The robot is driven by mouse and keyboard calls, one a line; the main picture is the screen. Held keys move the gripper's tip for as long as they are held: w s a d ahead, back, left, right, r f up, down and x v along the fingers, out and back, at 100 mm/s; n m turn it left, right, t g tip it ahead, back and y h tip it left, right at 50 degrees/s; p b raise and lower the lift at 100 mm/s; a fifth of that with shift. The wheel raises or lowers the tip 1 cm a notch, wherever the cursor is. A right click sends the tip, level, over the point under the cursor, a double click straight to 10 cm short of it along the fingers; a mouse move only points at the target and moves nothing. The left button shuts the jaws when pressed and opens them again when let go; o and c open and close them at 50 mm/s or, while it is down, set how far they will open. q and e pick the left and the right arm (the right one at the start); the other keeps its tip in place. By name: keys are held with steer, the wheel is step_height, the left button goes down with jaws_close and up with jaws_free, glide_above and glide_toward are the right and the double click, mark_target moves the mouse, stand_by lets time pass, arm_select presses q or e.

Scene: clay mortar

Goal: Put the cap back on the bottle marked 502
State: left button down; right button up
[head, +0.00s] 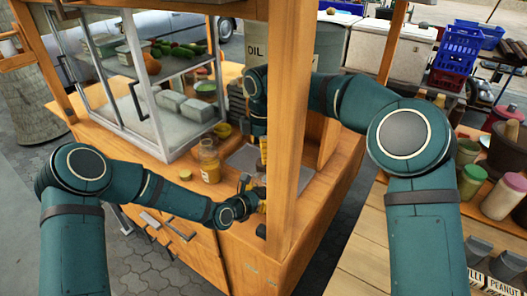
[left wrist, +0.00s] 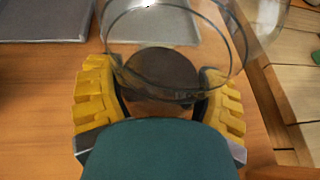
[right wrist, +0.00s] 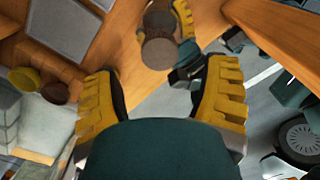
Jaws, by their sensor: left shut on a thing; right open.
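My left gripper (head: 250,188) is shut on a clear, round glass vessel (left wrist: 152,28) with a dark brown disc-like part. In the right wrist view, this vessel (right wrist: 160,20) sits between the left gripper's yellow fingers, a brown round face toward the camera. I cannot tell if it is the bottle or read any 502 mark. My right gripper (right wrist: 158,85) is open and empty, facing the held vessel with a gap between. In the head view the wooden post mostly hides it. A jar with orange contents (head: 209,166) stands on the counter, and a yellow-green cap-like disc (head: 186,174) lies beside it.
A wooden post (head: 286,110) stands close to both grippers. A glass display case (head: 150,100) fills the counter's left. Grey trays (left wrist: 40,22) lie on the counter (left wrist: 35,110). Another table with jars (head: 472,180) stands at the right.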

steer(key=shift+d+r+n, duration=0.1)
steer(key=shift+r+n, duration=1.45)
steer(key=shift+n, duration=0.15)
glide_above(263, 187)
steer(key=w, duration=0.4)
steer(key=shift+s+d+f, duration=0.1)
steer(key=shift+s+f, duration=0.05)
steer(key=shift+f, duration=1.85)
steer(key=shift+s+f, duration=0.1)
steer(key=shift+f, duration=1.9)
steer(key=shift+c, duration=0.2)
steer(key=c, duration=1.2)
steer(key=m, duration=0.4)
jaws_close()
steer(key=m, duration=0.6)
